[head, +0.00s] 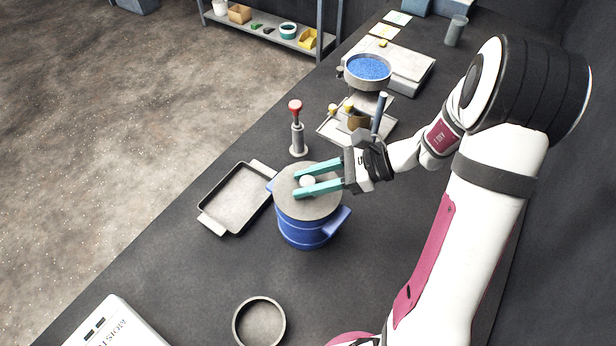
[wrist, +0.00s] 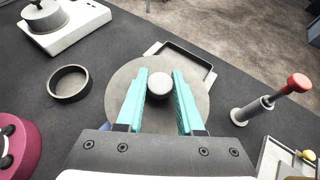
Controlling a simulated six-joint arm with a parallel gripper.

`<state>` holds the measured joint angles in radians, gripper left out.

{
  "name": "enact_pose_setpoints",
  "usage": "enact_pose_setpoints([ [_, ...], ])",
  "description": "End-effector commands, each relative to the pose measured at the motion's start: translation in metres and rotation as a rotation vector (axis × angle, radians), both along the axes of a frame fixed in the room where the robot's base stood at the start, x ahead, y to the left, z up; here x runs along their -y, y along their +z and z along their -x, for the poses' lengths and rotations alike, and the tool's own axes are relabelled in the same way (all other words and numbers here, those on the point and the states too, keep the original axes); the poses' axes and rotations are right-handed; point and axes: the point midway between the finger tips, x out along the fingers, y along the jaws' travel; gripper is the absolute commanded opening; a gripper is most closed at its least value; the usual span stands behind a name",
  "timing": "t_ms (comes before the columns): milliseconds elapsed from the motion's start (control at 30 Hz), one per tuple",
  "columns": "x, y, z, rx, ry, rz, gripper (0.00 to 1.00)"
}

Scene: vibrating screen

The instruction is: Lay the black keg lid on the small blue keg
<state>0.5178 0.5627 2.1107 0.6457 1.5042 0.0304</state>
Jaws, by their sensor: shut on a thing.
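The black keg lid (head: 322,208) looks dark grey, a round disc with a pale knob (head: 307,181) at its middle. It covers the top of the small blue keg (head: 305,235), which stands upright with side handles. The lid looks roughly level and centred; I cannot tell whether it rests on the rim or hangs just above it. My gripper (head: 298,184) comes from the right with its two teal fingers on either side of the knob, shut on it. In the wrist view the lid (wrist: 158,118) hides nearly all of the keg, with slivers of blue at its near edge.
A black tray (head: 212,224) lies close left of the keg. A red-knobbed tool (head: 297,130) stands behind it. A round ring (head: 238,322) and a white instrument (head: 115,328) are in front. A sieve with blue grains (head: 368,68) stands at the back. Bare table lies right of the keg.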

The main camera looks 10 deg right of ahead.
Motion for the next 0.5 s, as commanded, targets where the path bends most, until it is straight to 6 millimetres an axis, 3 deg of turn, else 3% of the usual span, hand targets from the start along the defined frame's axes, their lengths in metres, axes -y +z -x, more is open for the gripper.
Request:
enact_pose_setpoints([
  [267, -0.0001, -0.0055, 0.0002, 0.0, 0.0, 0.0, 0.0],
  [300, -0.0001, -0.0056, 0.0001, 0.0, 0.0, 0.0, 0.4],
  [500, -0.0001, -0.0055, 0.0001, 0.0, 0.0, 0.0, 0.71],
])
